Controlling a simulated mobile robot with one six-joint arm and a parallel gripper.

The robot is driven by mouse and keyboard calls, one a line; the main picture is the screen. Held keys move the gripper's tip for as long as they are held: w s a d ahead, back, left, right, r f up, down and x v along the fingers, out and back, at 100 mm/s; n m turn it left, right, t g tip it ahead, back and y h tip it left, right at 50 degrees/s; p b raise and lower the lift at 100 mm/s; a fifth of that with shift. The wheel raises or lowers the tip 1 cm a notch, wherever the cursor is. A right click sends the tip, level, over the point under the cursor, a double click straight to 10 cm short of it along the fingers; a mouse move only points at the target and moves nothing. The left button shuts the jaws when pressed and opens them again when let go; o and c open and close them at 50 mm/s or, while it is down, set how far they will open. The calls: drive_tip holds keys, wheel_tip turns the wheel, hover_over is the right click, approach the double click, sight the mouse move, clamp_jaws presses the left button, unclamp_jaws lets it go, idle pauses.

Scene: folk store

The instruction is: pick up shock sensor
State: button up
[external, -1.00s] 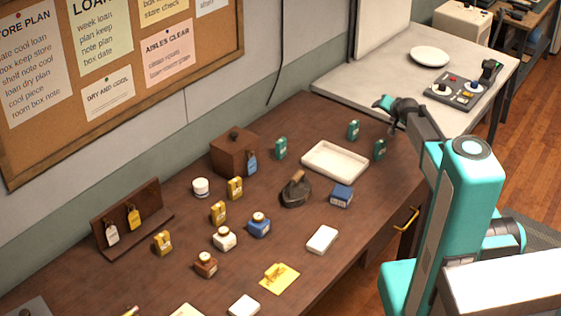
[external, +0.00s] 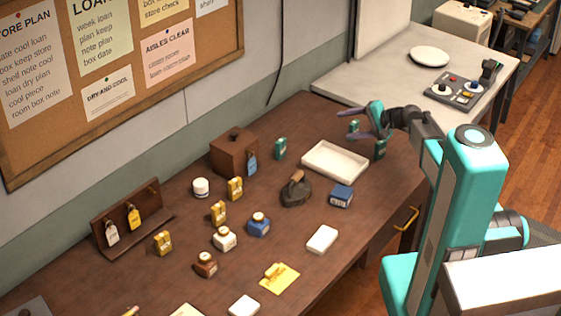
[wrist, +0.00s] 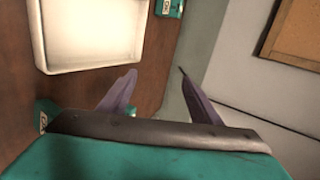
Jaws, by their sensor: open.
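No thing in view is clearly labelled as the shock sensor. Small teal units are possible matches: one (external: 281,148) left of the white tray, one (external: 380,149) right of it, and one partly behind my gripper's fingers. My gripper (external: 346,123) is open and empty above the back right of the brown table. In the wrist view my gripper (wrist: 157,72) has its two fingers apart with nothing between them. A teal unit (wrist: 170,8) shows at the top there, and another (wrist: 44,114) is mostly hidden behind my gripper.
The white tray (external: 316,172) lies near my gripper. A pale side table (external: 390,66) holds a plate and a control panel.

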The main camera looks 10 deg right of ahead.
drive_tip(key=s+a+r+y, duration=0.1)
drive_tip(key=s+a+r, duration=0.1)
drive_tip(key=m+t+b, duration=0.7)
drive_tip(key=m+b, duration=0.4)
drive_tip(key=m, duration=0.9)
approach(383, 148)
drive_tip(key=shift+w+a+r, duration=0.2)
drive_tip(key=shift+w+a, duration=0.05)
drive_tip(key=shift+a, duration=0.3)
drive_tip(key=shift+w+a+r, duration=0.2)
drive_tip(key=shift+a, duration=0.3)
drive_tip(key=shift+s+d+f+m, duration=0.1)
drive_tip(key=shift+s+d+m, duration=0.1)
drive_tip(key=shift+d+m, duration=0.45)
drive_tip(key=shift+w+a+b, duration=0.1)
drive_tip(key=shift+a+b, duration=0.05)
drive_tip(key=shift+b, duration=0.15)
drive_tip(key=shift+w+a+f+b, duration=0.25)
drive_tip(key=shift+w+b, duration=0.2)
drive_tip(key=shift+b, duration=0.3)
drive_tip(key=shift+b+x, duration=0.9)
drive_tip(key=shift+b, duration=0.2)
drive_tip(key=shift+w+a+b, duration=0.1)
drive_tip(key=shift+w+b, duration=0.05)
drive_tip(key=shift+b, duration=0.35)
